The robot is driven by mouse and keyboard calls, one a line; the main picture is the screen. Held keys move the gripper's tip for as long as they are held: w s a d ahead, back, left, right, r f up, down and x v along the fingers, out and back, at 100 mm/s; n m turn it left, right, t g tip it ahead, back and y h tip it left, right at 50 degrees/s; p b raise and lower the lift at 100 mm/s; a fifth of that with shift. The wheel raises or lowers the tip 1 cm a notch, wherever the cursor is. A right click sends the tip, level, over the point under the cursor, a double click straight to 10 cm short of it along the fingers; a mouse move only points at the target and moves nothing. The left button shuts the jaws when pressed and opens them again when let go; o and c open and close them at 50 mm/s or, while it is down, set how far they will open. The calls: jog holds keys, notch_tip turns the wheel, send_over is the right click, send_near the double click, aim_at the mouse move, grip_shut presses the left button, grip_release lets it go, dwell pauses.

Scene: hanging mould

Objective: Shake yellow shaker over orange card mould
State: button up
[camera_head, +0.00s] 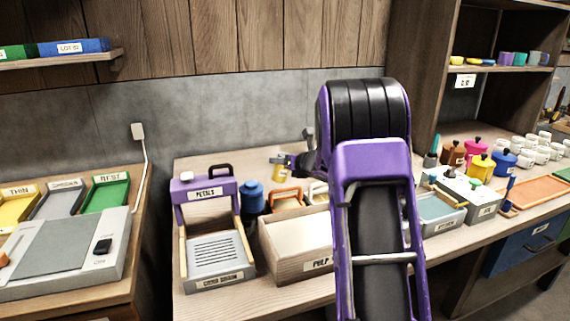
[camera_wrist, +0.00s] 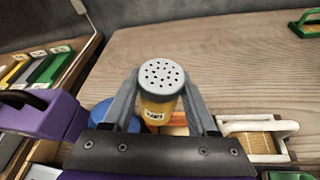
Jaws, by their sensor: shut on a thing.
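The yellow shaker (camera_wrist: 160,108) is between the two fingers of my gripper (camera_wrist: 161,88) in the wrist view. Its grey lid with several holes faces the wrist camera, and its front carries a label. In the head view the shaker (camera_head: 278,173) shows small, with its grey lid uppermost, left of my arm. The orange card mould (camera_head: 287,195) stands on the bench just below it in that view. In the wrist view only a bit of the orange mould (camera_wrist: 178,129) shows behind the shaker and fingers; the rest is hidden.
A PULP bin (camera_head: 298,248) is in front. The bench behind is mostly clear, with a green mould (camera_wrist: 308,22) far right.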

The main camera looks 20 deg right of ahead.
jog(key=m+y, duration=0.1)
jog(key=m, duration=0.1)
jog(key=m+y, duration=0.1)
jog(key=shift+a+r+m+t, duration=0.15)
jog(key=shift+a+m+t, duration=0.25)
jog(key=m, duration=0.1)
jog(key=m+t+y, duration=0.1)
jog(key=m, duration=0.1)
jog(key=shift+a+r+y, duration=0.15)
jog(key=shift+r+y, duration=0.15)
jog(key=shift+r, duration=0.05)
jog(key=shift+a+r+m+t+y+p, duration=0.25)
jog(key=shift+r+m+p, duration=0.35)
jog(key=shift+m, duration=0.4)
jog(key=shift+m+t+p, duration=0.25)
jog(key=shift+m+p, duration=0.05)
jog(key=shift+p, duration=0.25)
jog(key=shift+f+m+y+b, duration=0.25)
jog(key=shift+f+m+b, duration=0.15)
jog(key=shift+f+b, duration=0.4)
jog(key=shift+m+t+b, duration=0.3)
jog(key=shift+m+b, duration=0.1)
jog(key=shift+b, duration=0.05)
jog(key=m, duration=0.2)
jog(key=m+t, duration=0.1)
jog(key=shift+f+m, duration=0.4)
jog(key=shift+a, duration=0.1)
